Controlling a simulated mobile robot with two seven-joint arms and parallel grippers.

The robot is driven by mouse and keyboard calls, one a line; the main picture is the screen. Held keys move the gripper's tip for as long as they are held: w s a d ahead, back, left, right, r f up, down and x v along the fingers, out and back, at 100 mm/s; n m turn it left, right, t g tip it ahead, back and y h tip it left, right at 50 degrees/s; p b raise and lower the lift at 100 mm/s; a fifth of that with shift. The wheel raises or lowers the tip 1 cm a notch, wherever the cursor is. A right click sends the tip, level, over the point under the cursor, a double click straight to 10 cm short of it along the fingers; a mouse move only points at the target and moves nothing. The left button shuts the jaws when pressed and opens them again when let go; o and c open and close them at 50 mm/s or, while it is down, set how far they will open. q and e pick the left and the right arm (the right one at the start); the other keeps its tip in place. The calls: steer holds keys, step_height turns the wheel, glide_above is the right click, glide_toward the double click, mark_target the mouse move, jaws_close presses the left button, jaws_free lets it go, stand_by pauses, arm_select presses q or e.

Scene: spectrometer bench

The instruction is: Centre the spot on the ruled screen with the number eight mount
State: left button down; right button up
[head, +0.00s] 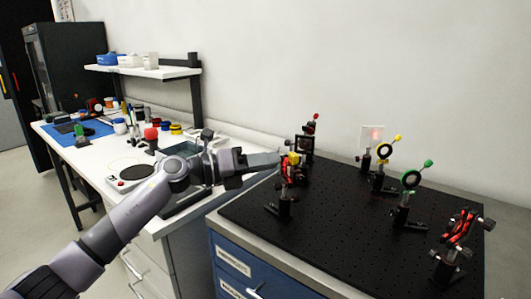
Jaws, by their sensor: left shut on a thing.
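The pale screen (365,145) stands at the back of the black breadboard. A red spot glows on it, a little right of and above its middle; its ruling is too small to make out. My left gripper (281,163) reaches in from the left and is shut on part of a red and black mount (290,172) at the board's left side. Yellow shows at the jaws, but the exact part gripped is too small to tell. No number is readable on any mount. My right gripper is not in view.
Other posts on the breadboard (335,225) carry a dark square frame (304,146), a yellow-knobbed ring (383,152), a green-knobbed ring (411,180) and a red mount (460,227). A cluttered white bench (92,160) stands left. The board's front middle is clear.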

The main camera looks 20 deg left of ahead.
arm_select(q)
steer(key=shift+n, duration=0.3)
steer(key=c, duration=1.1)
jaws_free()
steer(key=shift+o, duration=0.2)
steer(key=b+v, duration=0.1)
steer(key=v, duration=0.6)
steer(key=shift+a, duration=0.1)
steer(key=shift+s, duration=0.1)
